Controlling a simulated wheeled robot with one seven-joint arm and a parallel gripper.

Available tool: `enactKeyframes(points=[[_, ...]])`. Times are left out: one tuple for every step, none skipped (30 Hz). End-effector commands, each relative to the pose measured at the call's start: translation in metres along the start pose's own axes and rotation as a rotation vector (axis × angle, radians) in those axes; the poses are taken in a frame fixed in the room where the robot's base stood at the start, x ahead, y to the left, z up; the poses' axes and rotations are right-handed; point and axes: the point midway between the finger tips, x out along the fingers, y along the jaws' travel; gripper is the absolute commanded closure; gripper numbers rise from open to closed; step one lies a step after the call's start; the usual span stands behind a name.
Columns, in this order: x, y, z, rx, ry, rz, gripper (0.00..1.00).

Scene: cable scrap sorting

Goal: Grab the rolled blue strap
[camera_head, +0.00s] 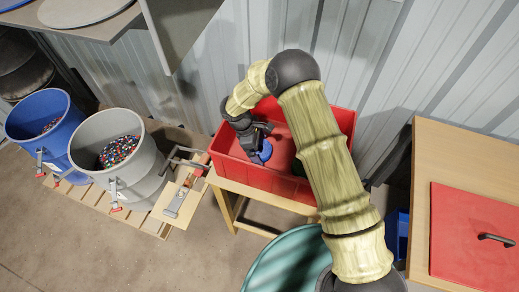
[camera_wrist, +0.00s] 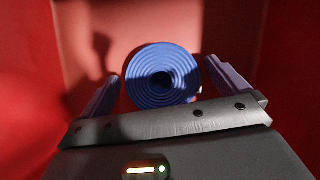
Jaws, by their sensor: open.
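The rolled blue strap (camera_wrist: 180,73) shows in the wrist view as a spiral coil with a dark centre, in the red bin. My gripper (camera_wrist: 166,92) is open, with one finger to the left of the coil and the other to its right. A gap shows on the left; the right finger looks very close to the coil, and I cannot tell whether it touches. In the head view the blue strap (camera_head: 263,152) is partly hidden by my gripper (camera_head: 258,142), which reaches down into the bin.
The red bin (camera_head: 240,174) stands on a wooden table (camera_head: 262,195), its walls close around my gripper. A grey barrel (camera_head: 145,172) and a blue barrel (camera_head: 52,140) stand at left. A wooden surface with a red lid (camera_head: 470,235) is at right. A corrugated wall is behind.

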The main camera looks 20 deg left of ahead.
Motion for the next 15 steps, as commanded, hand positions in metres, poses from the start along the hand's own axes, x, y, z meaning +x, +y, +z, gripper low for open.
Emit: enactKeyframes(points=[[-0.0001, 0.0000, -0.0001, 0.000, 0.000, 0.000, 0.00], [-0.0002, 0.0000, -0.0001, 0.000, 0.000, 0.000, 0.00], [-0.0002, 0.0000, -0.0001, 0.000, 0.000, 0.000, 0.00], [-0.0003, 0.0000, -0.0001, 0.000, 0.000, 0.000, 0.00], [-0.0003, 0.0000, -0.0001, 0.000, 0.000, 0.000, 0.00], [-0.0003, 0.0000, -0.0001, 0.000, 0.000, 0.000, 0.00], [-0.0004, 0.0000, -0.0002, 0.000, 0.000, 0.000, 0.00], [-0.0004, 0.0000, -0.0002, 0.000, 0.000, 0.000, 0.02], [-0.0004, 0.0000, -0.0002, 0.000, 0.000, 0.000, 0.10], [-0.0004, 0.0000, -0.0002, 0.000, 0.000, 0.000, 0.16], [-0.0004, 0.0000, -0.0002, 0.000, 0.000, 0.000, 0.22], [-0.0004, 0.0000, -0.0002, 0.000, 0.000, 0.000, 0.29], [-0.0004, -0.0001, -0.0002, 0.000, 0.000, 0.000, 0.35], [-0.0004, -0.0001, -0.0002, 0.000, 0.000, 0.000, 0.41], [-0.0004, -0.0001, -0.0002, 0.000, 0.000, 0.000, 0.49]])
